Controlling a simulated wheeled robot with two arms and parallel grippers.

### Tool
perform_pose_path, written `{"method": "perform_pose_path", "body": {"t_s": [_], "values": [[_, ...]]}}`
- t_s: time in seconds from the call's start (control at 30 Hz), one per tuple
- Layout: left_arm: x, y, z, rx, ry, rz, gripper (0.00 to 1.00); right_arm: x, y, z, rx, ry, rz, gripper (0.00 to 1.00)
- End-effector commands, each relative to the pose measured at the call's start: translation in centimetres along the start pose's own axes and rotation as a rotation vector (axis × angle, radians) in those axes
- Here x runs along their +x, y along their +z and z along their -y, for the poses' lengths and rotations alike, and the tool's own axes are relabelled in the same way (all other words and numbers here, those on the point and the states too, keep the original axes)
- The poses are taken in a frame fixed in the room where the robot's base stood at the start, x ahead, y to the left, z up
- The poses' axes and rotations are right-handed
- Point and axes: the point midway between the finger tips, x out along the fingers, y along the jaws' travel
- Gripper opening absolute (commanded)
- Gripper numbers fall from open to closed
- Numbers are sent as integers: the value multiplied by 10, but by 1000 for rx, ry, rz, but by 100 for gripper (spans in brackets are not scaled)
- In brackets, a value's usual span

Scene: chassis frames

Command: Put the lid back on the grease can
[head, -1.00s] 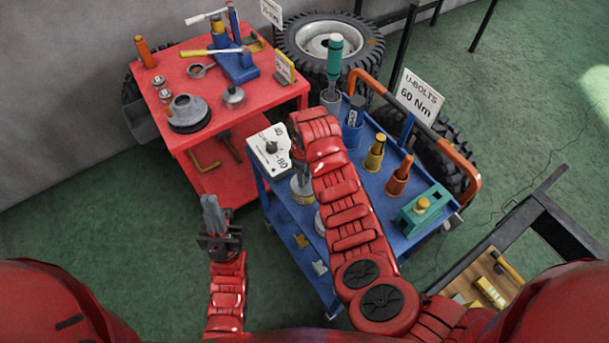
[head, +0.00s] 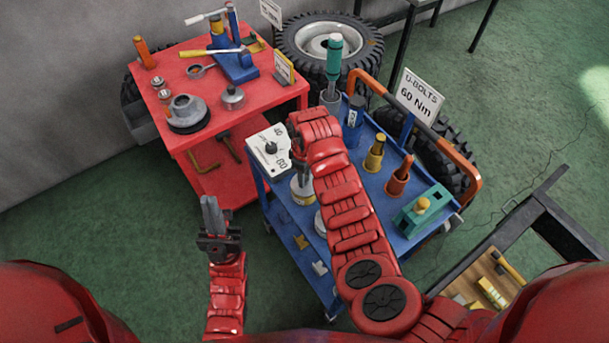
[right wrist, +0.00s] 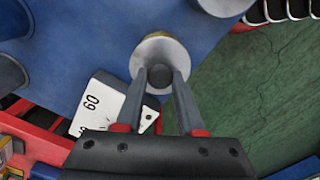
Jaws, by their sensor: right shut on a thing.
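My right gripper (right wrist: 160,82) is shut on the dark knob of a round grey lid (right wrist: 159,51). A thin yellowish edge of the grease can (right wrist: 157,36) shows behind the lid. In the head view the pale and yellow can (head: 303,197) stands on the blue cart, by its left edge, below my right gripper (head: 300,172). The lid is right over the can; I cannot tell whether it rests on the rim or hovers just above. My left gripper (head: 211,215) is left of the cart, empty, its fingers seen edge-on.
The blue cart (head: 385,215) also holds a white dial box (head: 268,153), several tools in sockets and a teal block (head: 422,207). A red cart (head: 205,90) with tools and cans stands at the back left. Green floor lies free left of the blue cart.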

Motion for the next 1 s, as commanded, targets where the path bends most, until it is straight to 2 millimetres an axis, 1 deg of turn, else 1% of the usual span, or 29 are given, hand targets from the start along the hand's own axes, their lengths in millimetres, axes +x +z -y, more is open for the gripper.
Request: {"method": "perform_pose_path", "body": {"t_s": [0.23,0.57,1.0], "values": [[-1,0,0,0,0,0,0,0,0,0,0,0,0,0],[-8,1,0,0,0,0,0,3,-1,0,-2,2,-2,0],[-8,1,0,0,0,0,0,3,-1,0,-1,1,-1,0]]}}
